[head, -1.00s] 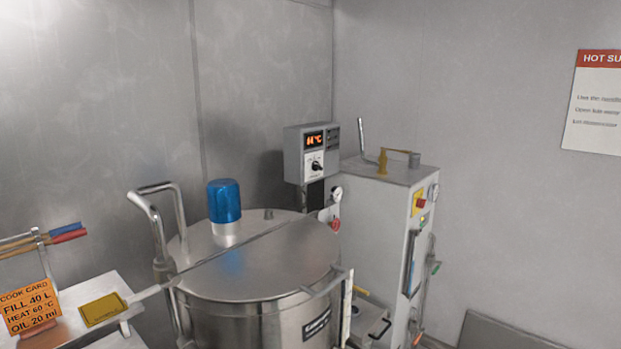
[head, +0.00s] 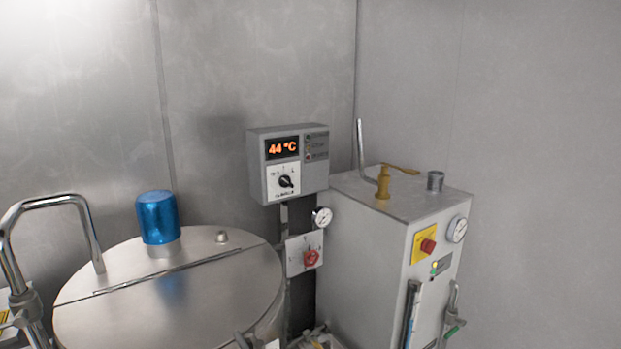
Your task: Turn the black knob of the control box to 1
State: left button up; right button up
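The grey control box (head: 289,162) is mounted on a post behind the steel kettle, near the corner of the walls. Its orange display (head: 282,148) reads 44 °C. The black knob (head: 286,181) sits on a white dial plate below the display. The knob's pointer looks turned off to one side, but the dial marks are too small to read surely. Neither of my grippers shows in the head view.
The kettle's steel lid (head: 200,297) with a blue cap (head: 158,217) stands at lower left, beside a bent steel handle (head: 50,203). A red knob (head: 310,257) and a gauge (head: 322,217) sit below the box. A grey cabinet (head: 385,245) stands at right.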

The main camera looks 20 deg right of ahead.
aim_at(285, 181)
jog(key=i+l+u, duration=0.1)
jog(key=l, duration=0.5)
jog(key=i+l+u, duration=0.1)
jog(key=l, duration=0.5)
jog(key=i+l+u, duration=0.1)
jog(key=l, duration=0.55)
jog(key=i+l+u, duration=0.1)
jog(key=l, duration=0.55)
